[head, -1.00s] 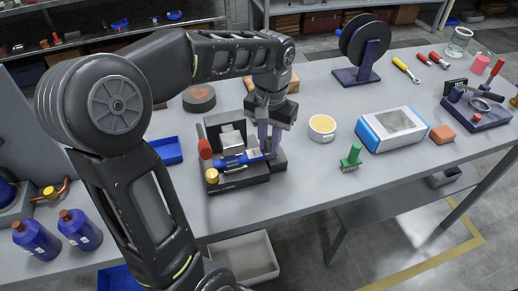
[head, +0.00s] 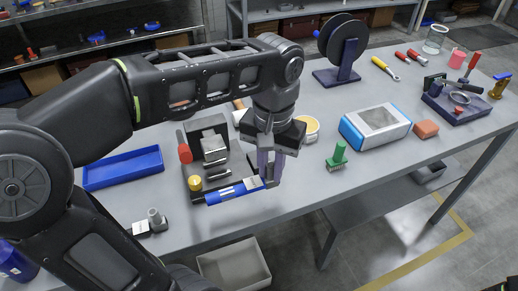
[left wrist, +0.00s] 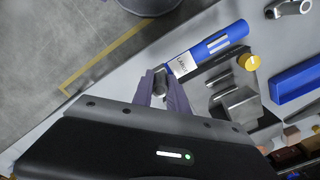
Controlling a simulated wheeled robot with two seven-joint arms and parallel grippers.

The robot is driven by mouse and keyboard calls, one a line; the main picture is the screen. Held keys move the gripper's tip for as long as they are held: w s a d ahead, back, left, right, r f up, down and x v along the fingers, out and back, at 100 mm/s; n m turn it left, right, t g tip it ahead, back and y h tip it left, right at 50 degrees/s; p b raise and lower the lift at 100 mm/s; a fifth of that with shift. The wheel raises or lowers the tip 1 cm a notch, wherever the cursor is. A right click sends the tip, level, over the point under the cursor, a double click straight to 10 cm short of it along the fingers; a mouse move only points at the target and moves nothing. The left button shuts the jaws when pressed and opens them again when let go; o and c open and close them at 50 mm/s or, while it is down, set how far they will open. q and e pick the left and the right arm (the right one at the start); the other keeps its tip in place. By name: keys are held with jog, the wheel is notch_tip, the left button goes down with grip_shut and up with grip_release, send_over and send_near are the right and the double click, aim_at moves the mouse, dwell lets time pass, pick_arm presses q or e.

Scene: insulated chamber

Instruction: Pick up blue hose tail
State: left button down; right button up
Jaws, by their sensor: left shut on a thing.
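The blue hose tail (head: 234,191) is a blue cylinder with a pale label and a metal end. My left gripper (head: 270,175) is shut on its metal end at the right, and the blue body sticks out to the left. In the left wrist view the hose tail (left wrist: 212,46) extends up and right from the fingertips (left wrist: 163,85). It lies in front of the dark holder block (head: 217,168); whether it touches the block or table is unclear.
A blue tray (head: 123,168) is left of the block. A grey bin (head: 234,265) is below the table's front edge.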

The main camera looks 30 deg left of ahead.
pick_arm(q)
jog(key=s+d, duration=0.4)
jog(key=d, duration=0.2)
jog(key=shift+b, duration=0.4)
jog(key=shift+a, duration=0.1)
